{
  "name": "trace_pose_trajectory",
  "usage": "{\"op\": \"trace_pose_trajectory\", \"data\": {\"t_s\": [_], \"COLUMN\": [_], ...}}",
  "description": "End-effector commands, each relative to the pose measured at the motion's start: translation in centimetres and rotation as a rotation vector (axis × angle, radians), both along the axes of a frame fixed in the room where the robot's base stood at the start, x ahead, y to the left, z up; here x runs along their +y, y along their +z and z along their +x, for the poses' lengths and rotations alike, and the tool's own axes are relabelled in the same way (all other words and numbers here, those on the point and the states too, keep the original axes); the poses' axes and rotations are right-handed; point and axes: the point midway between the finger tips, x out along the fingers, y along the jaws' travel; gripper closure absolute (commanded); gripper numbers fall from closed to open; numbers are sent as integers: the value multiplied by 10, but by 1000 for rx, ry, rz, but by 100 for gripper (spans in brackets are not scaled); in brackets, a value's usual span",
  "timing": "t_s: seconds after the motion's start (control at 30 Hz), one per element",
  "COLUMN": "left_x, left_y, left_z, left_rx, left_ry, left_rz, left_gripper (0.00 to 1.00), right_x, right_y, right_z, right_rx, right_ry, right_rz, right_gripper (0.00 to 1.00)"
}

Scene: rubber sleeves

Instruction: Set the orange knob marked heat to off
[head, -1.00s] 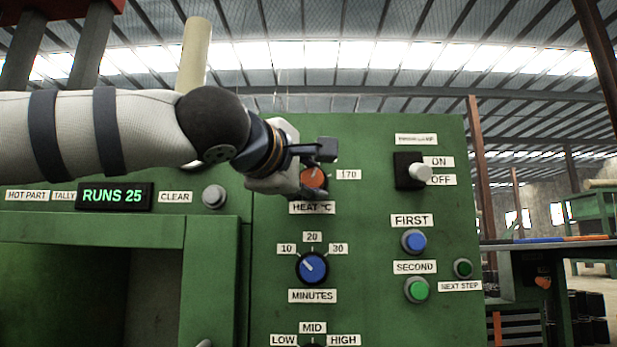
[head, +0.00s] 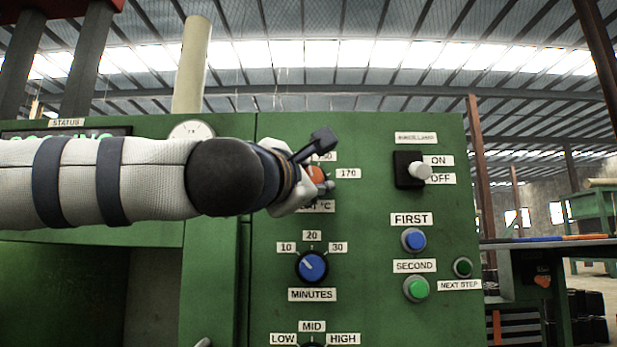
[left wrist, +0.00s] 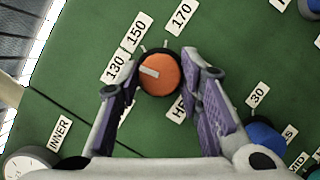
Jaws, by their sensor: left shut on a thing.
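The orange heat knob (head: 317,174) is on the green panel (head: 375,275), partly hidden by my left gripper in the head view. My left gripper (head: 318,168) is shut on it. In the left wrist view the knob (left wrist: 160,75) shows its round orange face between the two fingers of my left gripper (left wrist: 158,80). Its pale pointer mark lies toward the 130 label (left wrist: 115,66). The labels 150 (left wrist: 138,32) and 170 (left wrist: 181,18) are also clear. A label beside the left finger is mostly covered, and no off label is readable. My right gripper is not in view.
Below is the blue minutes knob (head: 312,267). To the right are an on/off switch (head: 409,170), a blue button (head: 413,240) and a green button (head: 416,289). A round gauge (head: 191,130) is behind my left forearm. The panel between knob and switch is clear.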

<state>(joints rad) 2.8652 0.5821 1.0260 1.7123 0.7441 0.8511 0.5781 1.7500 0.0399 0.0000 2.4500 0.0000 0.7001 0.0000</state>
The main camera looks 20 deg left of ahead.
Motion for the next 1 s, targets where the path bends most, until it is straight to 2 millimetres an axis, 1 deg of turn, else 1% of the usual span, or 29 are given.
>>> {"op": "trace_pose_trajectory", "data": {"t_s": [0.6,0.8,1.0], "left_x": [-3,-3,-4], "left_y": [-4,-4,-3], "left_z": [2,2,2], "left_rx": [-157,-203,-238], "left_ry": [0,0,-1], "left_rz": [-559,-718,-838], "left_gripper": [95,95,95], "right_x": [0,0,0], "right_y": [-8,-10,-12], "right_z": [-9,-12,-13], "right_rx": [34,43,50], "right_ry": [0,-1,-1], "right_rz": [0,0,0], "right_gripper": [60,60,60]}}
